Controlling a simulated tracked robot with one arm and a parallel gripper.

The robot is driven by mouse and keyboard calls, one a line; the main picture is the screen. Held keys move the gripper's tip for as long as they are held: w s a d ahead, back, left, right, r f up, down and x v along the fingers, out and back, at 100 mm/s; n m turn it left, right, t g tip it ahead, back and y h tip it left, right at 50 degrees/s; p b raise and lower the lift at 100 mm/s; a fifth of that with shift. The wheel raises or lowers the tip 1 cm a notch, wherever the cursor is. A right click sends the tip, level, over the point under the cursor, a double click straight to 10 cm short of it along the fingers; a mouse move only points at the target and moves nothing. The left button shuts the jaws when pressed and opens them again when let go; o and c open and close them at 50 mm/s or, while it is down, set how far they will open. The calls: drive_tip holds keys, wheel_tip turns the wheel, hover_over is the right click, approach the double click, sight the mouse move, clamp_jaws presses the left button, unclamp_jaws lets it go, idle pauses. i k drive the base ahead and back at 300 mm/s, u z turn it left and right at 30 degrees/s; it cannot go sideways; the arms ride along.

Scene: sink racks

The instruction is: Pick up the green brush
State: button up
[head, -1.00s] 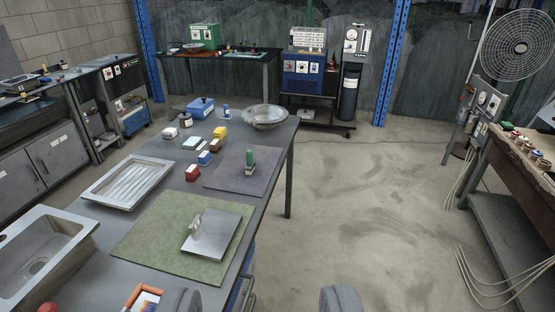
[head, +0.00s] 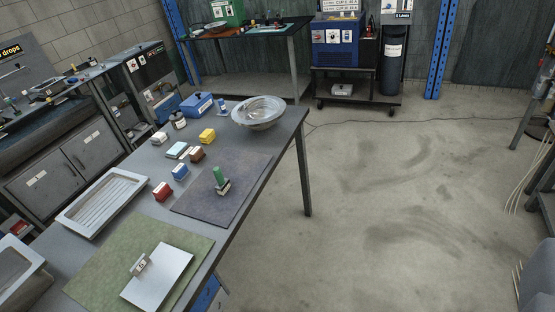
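The green brush (head: 219,174) stands upright on the dark purple-grey mat (head: 240,190), near the right side of the grey table. It has a green upper part and a pale block with dark edges at its base. Nothing covers it and nothing touches its sides. My gripper's fingers do not clearly show now, so I cannot see whether it is open or shut. A grey shape at the lower right edge is cut off and I cannot tell what it is.
A green mat (head: 90,275) with a metal plate (head: 160,277) lies in front. Open floor (head: 400,210) is to the right.

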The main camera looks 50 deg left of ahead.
sight(223, 185)
drive_tip(key=u, duration=0.15)
drive_tip(key=i, duration=1.3)
drive_tip(key=u, duration=0.7)
drive_tip(key=i, duration=0.6)
drive_tip(key=u, duration=0.45)
